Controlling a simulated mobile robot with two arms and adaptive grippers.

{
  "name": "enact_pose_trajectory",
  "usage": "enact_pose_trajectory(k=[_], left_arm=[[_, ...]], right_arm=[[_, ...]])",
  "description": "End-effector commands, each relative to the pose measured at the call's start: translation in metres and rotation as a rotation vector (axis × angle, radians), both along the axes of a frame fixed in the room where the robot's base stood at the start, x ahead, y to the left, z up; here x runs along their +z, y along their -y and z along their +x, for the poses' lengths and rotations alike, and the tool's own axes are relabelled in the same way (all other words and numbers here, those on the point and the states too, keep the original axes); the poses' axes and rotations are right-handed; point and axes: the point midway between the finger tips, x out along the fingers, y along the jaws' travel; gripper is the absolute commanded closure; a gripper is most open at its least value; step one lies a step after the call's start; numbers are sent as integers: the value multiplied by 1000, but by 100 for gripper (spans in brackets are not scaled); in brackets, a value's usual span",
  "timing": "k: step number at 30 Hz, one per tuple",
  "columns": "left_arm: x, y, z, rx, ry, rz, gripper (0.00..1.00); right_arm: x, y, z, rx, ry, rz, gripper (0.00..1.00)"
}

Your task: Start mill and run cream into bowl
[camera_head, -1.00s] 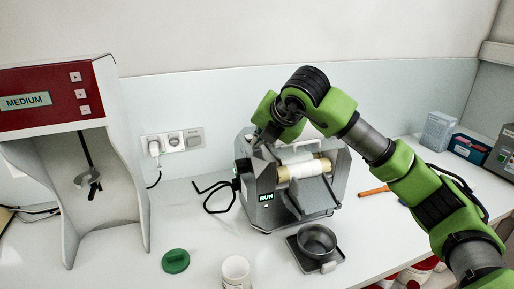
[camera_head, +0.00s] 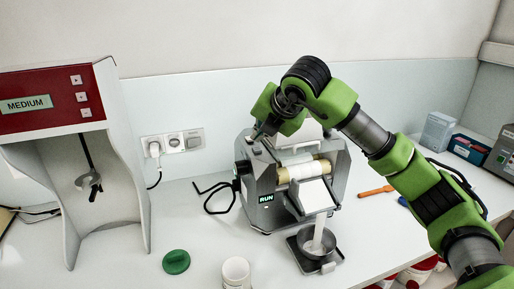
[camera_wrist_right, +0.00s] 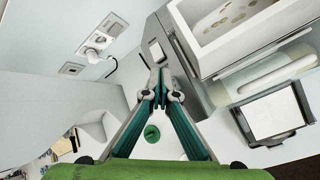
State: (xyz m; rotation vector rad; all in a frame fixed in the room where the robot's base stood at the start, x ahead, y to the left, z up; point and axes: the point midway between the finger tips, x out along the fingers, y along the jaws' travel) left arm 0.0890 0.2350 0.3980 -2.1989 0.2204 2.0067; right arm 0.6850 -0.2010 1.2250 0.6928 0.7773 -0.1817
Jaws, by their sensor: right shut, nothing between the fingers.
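The grey mill (camera_head: 262,185) stands on the bench with cream-coated rollers (camera_head: 302,170) and a small display reading RUN. White cream covers its apron (camera_head: 313,196) and a white stream (camera_head: 319,231) falls from the apron's lip into the metal bowl (camera_head: 304,241). The bowl stands upright on a dark scale-like plate (camera_head: 326,267). My right gripper (camera_wrist_right: 160,92) is shut and empty at the mill's left side, by a switch on its housing (camera_wrist_right: 156,52). In the head view its fingertips are near the mill's top left (camera_head: 255,134). My left gripper is not in view.
A red-topped mixer stand (camera_head: 75,125) marked MEDIUM is at left. A green lid (camera_head: 176,262) and a white jar (camera_head: 236,272) stand in front of the mill. An orange-handled tool (camera_head: 376,191) lies right of the mill. A cable runs to the wall socket (camera_head: 154,148).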

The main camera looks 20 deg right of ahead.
Motion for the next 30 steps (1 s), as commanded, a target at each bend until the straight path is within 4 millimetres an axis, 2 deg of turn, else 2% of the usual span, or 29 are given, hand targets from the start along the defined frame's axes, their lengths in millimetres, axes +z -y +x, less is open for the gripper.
enact_pose_trajectory(k=[3, 12, 30], left_arm=[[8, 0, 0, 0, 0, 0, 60], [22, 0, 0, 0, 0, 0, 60], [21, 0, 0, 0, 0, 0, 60]], right_arm=[[15, 0, 0, 1, 2, 1, 100], [43, 0, 0, 1, 1, 1, 100], [43, 0, 0, 1, 1, 1, 100]])
